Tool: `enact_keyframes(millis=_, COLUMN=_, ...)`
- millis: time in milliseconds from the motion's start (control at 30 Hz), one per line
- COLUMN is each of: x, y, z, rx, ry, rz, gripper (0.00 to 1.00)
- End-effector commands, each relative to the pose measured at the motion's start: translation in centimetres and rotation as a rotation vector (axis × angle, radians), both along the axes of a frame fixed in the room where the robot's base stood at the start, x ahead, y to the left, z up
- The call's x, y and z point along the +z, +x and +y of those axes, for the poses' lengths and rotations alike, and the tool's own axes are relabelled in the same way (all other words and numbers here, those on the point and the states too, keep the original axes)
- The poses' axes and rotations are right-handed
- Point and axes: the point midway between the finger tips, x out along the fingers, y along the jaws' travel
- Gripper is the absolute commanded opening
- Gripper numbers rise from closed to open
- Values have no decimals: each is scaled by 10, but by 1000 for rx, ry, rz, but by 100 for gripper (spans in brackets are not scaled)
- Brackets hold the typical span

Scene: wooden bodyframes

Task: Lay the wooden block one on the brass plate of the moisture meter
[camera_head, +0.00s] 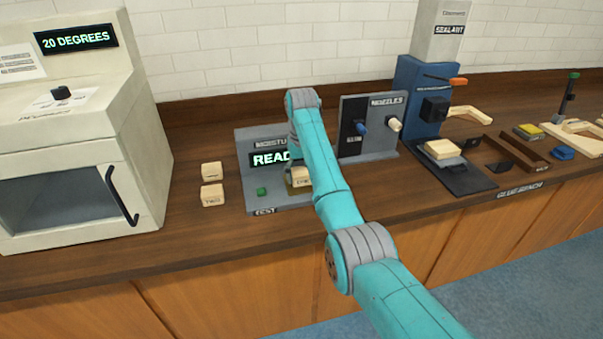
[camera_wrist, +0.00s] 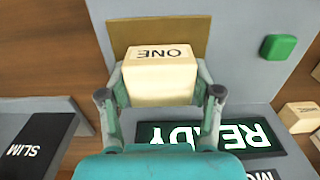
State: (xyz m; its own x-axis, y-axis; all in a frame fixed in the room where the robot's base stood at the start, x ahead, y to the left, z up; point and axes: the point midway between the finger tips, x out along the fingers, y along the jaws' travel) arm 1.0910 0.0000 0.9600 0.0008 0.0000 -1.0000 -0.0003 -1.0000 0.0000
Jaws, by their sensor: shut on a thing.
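The wooden block one (camera_wrist: 160,82), pale and marked "ONE", is between the fingers of my gripper (camera_wrist: 160,92) in the wrist view, and my gripper is shut on it. The block also shows in the head view (camera_head: 300,175), partly behind my arm. The brass plate (camera_wrist: 150,32) of the moisture meter shows behind and around the block in the wrist view. I cannot tell whether the block touches the plate or is just above it. The grey moisture meter (camera_head: 251,182) has a lit display reading "READY" (camera_wrist: 205,135), partly covered by my arm in the head view.
Two other wooden blocks (camera_head: 212,194) (camera_head: 211,170) lie left of the meter, the nearer marked "TWO". A green button (camera_wrist: 279,47) is on the meter. The oven (camera_head: 140,150) stands at left, the nozzles panel (camera_head: 352,150) at right. The glue bench (camera_head: 470,184) is farther right.

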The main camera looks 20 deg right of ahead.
Motion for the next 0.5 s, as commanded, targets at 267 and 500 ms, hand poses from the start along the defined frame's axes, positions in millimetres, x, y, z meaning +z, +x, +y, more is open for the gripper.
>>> enact_keyframes(millis=267, x=0, y=0, z=0, rx=0, ry=0, rz=0, gripper=28)
enact_keyframes(millis=500, x=0, y=0, z=0, rx=0, ry=0, rz=0, gripper=93)
